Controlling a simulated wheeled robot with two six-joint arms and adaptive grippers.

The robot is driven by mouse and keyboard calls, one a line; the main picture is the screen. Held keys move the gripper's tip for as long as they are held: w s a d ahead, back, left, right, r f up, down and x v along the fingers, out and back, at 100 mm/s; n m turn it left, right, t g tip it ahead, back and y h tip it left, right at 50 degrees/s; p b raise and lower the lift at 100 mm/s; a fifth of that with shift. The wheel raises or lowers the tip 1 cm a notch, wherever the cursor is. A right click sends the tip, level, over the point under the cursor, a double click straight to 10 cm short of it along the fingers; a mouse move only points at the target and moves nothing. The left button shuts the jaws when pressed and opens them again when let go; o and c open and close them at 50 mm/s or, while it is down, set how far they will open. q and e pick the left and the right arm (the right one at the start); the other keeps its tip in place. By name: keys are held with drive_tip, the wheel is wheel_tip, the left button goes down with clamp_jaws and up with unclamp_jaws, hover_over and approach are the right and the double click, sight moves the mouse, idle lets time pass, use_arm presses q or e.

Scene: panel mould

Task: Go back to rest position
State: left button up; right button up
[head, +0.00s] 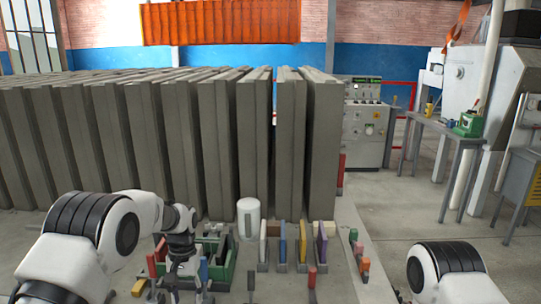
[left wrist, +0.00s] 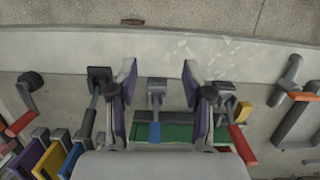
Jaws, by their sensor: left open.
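My left gripper (head: 180,268) hangs pointing down at the lower left of the head view, over the area by a green tray (head: 226,268). In the left wrist view its two fingers (left wrist: 158,82) are spread apart, with nothing held between them. A blue-gripped tool (left wrist: 154,130) and the green tray (left wrist: 178,133) show below and between the fingers; I cannot tell their distance from them. My right arm shows only as a white link at the lower right of the head view, and its gripper is out of frame.
Tall grey panels (head: 212,130) stand in a row behind the work area. A white cylinder (head: 248,222), upright coloured plates (head: 282,245) and several coloured-handled tools (head: 360,250) stand close by. A control cabinet (head: 366,125) and a side table (head: 440,128) stand right. Floor there is clear.

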use_arm(q)
drive_tip(key=s+a+f+g+b, duration=0.2)
drive_tip(key=s+f+g+b, duration=0.1)
drive_tip(key=s+f, duration=1.15)
drive_tip(key=s+a+f+t+b, duration=0.1)
drive_tip(key=s+f, duration=0.3)
drive_tip(key=s, duration=0.5)
drive_tip(key=s+f, duration=0.4)
drive_tip(key=s, duration=0.5)
drive_tip(key=s+a+f+t+b, duration=0.1)
drive_tip(key=s+f, duration=0.3)
drive_tip(key=s, duration=0.5)
drive_tip(key=w+t, duration=0.1)
drive_tip(key=w, duration=0.1)
drive_tip(key=w+r+t, duration=0.1)
drive_tip(key=t, duration=0.1)
drive_tip(key=shift+w+r+n, duration=0.2)
drive_tip(key=shift+w+n, duration=0.1)
drive_tip(key=shift+w, duration=0.05)
drive_tip(key=shift+s, duration=0.1)
